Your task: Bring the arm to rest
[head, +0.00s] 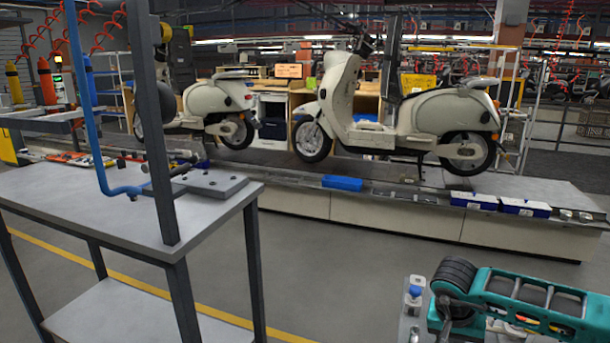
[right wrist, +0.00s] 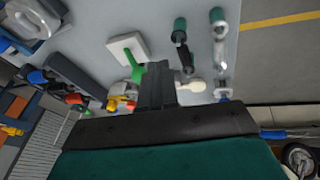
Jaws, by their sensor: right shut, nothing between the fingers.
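My right gripper (right wrist: 156,72) shows in the right wrist view with its dark fingers shut together and nothing between them. It points over a light grey work surface (right wrist: 80,30) with hand tools on it. The fingers cover part of the surface, and their height above it is hard to tell. My left gripper is in neither view.
Near the right fingers are a white block with a green part (right wrist: 128,55), teal-ended tools (right wrist: 181,45) and a yellow-and-red tool (right wrist: 122,99). In the head view, a grey bench (head: 85,205) stands left. Cream scooters (head: 400,110) stand on the conveyor (head: 400,218) behind open floor.

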